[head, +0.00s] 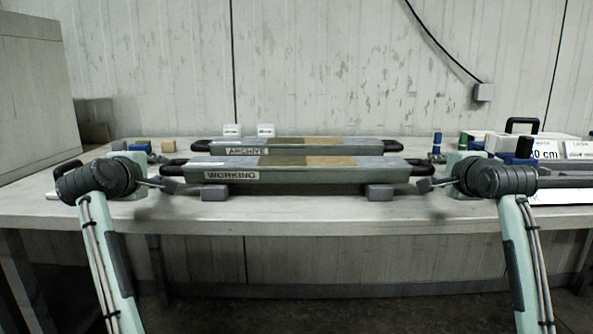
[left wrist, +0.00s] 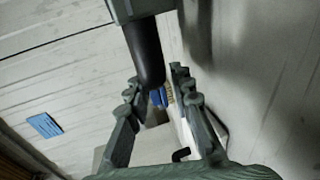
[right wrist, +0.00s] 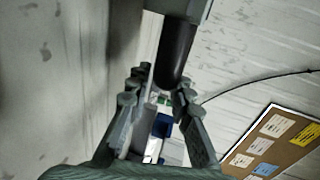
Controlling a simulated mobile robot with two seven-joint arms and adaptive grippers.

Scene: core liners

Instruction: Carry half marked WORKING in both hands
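The half marked WORKING (head: 290,176) is a long grey tray-like piece with coloured sections along its top and a black loop handle at each end. It rests level on two small grey blocks. My left gripper (head: 168,185) is at its left handle, and my right gripper (head: 425,185) is at its right handle. In the left wrist view the open fingers (left wrist: 157,83) have the black handle (left wrist: 146,55) between their tips. In the right wrist view the open fingers (right wrist: 164,80) have the other handle (right wrist: 177,55) at their tips. I cannot tell whether either touches.
The half marked ARCHIVE (head: 300,146) lies close behind on the table (head: 300,218). Small blocks (head: 167,146) stand behind at left, and two white labels (head: 265,130) at the back. Cases and trays (head: 560,150) crowd the right side. The table's front strip is clear.

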